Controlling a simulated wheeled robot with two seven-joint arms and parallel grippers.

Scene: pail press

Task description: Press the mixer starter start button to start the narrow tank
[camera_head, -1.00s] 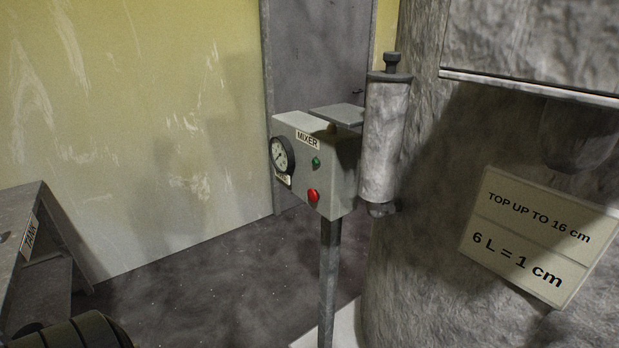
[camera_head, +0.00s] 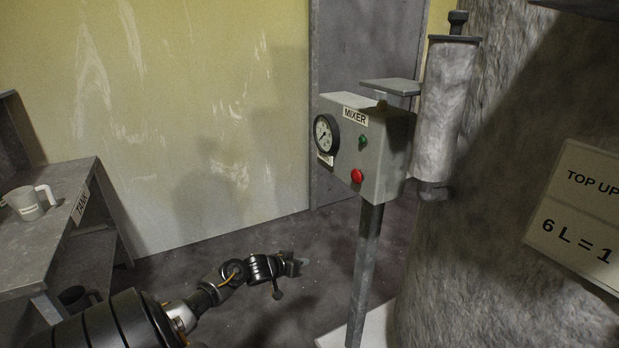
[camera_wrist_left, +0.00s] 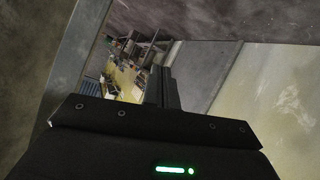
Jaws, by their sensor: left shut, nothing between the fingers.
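The mixer starter (camera_head: 388,151) is a grey box on a post, labelled MIXER, in the right half of the head view. Its front carries a small green button (camera_head: 363,140), a larger red button (camera_head: 357,176) below it and a round gauge (camera_head: 325,134) at left. A large rough grey tank (camera_head: 470,260) stands to its right. My left gripper (camera_head: 298,264) is shut and empty, low and to the left of the box, apart from it. Its closed fingers (camera_wrist_left: 160,88) also show in the left wrist view. My right gripper is not in view.
A grey metal table (camera_head: 40,245) with a TANK label and a pale jug (camera_head: 30,203) stands at left. A sign (camera_head: 585,215) hangs on the tank. Open floor lies between table and post.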

